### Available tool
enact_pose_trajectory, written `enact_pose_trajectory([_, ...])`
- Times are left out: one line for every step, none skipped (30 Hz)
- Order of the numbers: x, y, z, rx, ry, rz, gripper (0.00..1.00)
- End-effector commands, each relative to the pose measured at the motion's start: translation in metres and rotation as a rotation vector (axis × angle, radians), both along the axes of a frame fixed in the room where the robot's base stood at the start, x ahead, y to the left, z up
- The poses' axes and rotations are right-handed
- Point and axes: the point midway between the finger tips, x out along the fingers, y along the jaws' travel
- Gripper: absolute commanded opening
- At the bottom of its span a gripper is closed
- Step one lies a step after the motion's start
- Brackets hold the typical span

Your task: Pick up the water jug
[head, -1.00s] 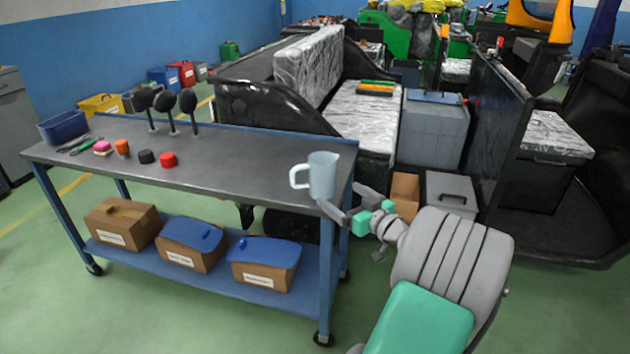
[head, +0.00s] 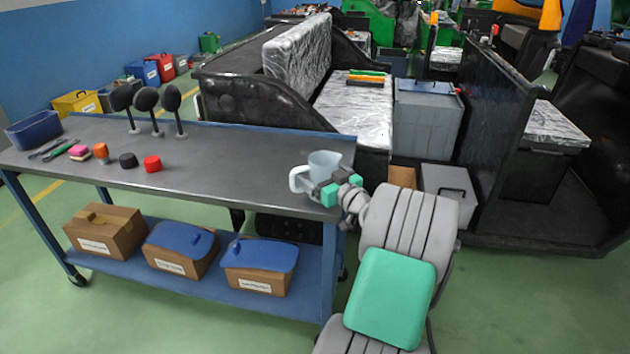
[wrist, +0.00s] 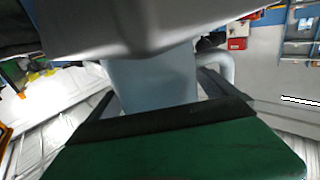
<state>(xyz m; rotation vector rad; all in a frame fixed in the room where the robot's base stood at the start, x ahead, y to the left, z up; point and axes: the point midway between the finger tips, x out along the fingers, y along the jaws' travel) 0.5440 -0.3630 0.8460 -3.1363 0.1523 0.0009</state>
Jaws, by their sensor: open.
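The water jug (head: 322,163) is a pale blue-grey pitcher with a white handle on its left side. It stands upright at the right end of the grey-topped workbench (head: 230,170). My gripper (head: 325,190) is open at the jug, in front of its lower right part and close to the tabletop. It covers part of the jug's lower body in the head view. In the wrist view the jug's body (wrist: 152,82) is just beyond the dark and green gripper parts, with its handle to the right. I cannot tell whether the fingers touch it.
A red cap (head: 152,164), a black cap (head: 128,160) and several small tools lie toward the bench's left. Black round-headed stands (head: 147,100) rise from its back edge. Lidded boxes (head: 260,265) sit on the lower shelf. A rickshaw body (head: 260,100) stands close behind the bench.

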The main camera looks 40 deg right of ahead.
Motion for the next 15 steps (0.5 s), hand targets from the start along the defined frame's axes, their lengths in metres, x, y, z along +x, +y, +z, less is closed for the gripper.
enact_pose_trajectory([0.0, 0.0, 0.0002, 0.0, 0.0, 0.0, 0.96])
enact_pose_trajectory([-0.0001, 0.0, 0.0003, 0.0, 0.0, 0.0, 0.96])
enact_pose_trajectory([-0.0001, 0.0002, 0.0003, -0.001, 0.0, 0.0, 0.96])
enact_pose_trajectory([-0.0001, 0.0003, 0.0004, -0.001, 0.0, 0.001, 0.96])
enact_pose_trajectory([0.0, 0.0004, 0.0004, -0.001, 0.0, 0.001, 0.93])
enact_pose_trajectory([0.0001, 0.0006, 0.0004, -0.001, 0.0, 0.001, 0.9])
enact_pose_trajectory([0.0001, 0.0007, 0.0004, -0.001, 0.0, 0.001, 0.88])
enact_pose_trajectory([0.0003, 0.0011, 0.0004, -0.001, 0.0, 0.002, 0.85])
enact_pose_trajectory([0.0006, 0.0016, 0.0005, -0.001, 0.0, 0.003, 0.82])
enact_pose_trajectory([0.0006, 0.0017, 0.0004, -0.001, 0.0, 0.003, 0.79])
enact_pose_trajectory([0.0006, 0.0017, 0.0005, -0.001, 0.0, 0.003, 0.77])
enact_pose_trajectory([0.0006, 0.0018, 0.0005, -0.001, 0.0, 0.003, 0.74])
enact_pose_trajectory([0.0006, 0.0018, 0.0005, -0.001, 0.0, 0.003, 0.71])
enact_pose_trajectory([0.0006, 0.0018, 0.0005, -0.001, 0.0, 0.003, 0.69])
enact_pose_trajectory([0.0006, 0.0018, 0.0005, -0.001, 0.0, 0.003, 0.65])
